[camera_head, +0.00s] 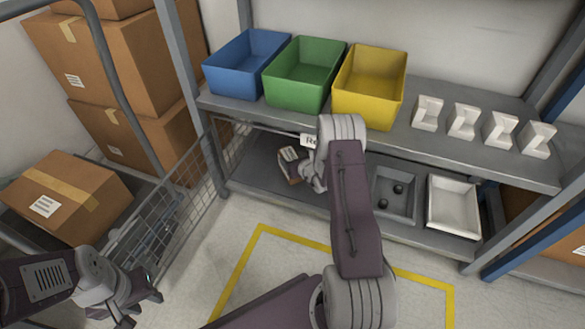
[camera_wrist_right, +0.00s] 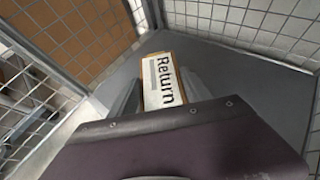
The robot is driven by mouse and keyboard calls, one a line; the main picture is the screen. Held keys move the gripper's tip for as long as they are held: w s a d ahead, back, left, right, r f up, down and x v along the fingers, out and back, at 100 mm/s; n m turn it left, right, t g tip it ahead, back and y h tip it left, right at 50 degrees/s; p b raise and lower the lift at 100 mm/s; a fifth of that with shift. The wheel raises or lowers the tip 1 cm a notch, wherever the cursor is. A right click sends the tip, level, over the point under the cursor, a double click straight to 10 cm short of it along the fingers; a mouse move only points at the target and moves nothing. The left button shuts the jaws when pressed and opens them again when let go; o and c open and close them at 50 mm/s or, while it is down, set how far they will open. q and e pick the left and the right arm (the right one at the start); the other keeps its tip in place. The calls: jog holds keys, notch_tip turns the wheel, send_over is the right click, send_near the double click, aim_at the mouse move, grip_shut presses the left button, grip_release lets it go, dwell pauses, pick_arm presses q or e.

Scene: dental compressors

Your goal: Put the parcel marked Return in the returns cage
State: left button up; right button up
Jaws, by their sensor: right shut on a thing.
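The parcel marked Return (camera_wrist_right: 160,82) is a small brown box with a white label. In the right wrist view it sits between the fingers of my right gripper (camera_wrist_right: 162,92), which is shut on it. In the head view the parcel (camera_head: 287,163) shows beside my right gripper (camera_head: 300,172), just above the lower shelf. The returns cage seems to be the wire-mesh space (camera_head: 236,146) at the left of that shelf, near a partly hidden sign starting "Re". Mesh also surrounds the parcel in the wrist view (camera_wrist_right: 275,25). My left gripper (camera_head: 140,307) is low at the left, empty, its fingers apart.
Blue (camera_head: 247,63), green (camera_head: 305,73) and yellow (camera_head: 369,86) bins and several white holders (camera_head: 463,121) stand on the upper shelf. A grey tray (camera_head: 394,207) and a white tray (camera_head: 454,205) are below. A mesh trolley (camera_head: 165,225) with cartons stands left.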

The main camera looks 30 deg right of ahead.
notch_tip(320, 180, down, 4)
jog(key=b, duration=0.3)
jog(key=shift+r, duration=0.2)
jog(key=o, duration=1.7)
jog(key=shift+c, duration=0.2)
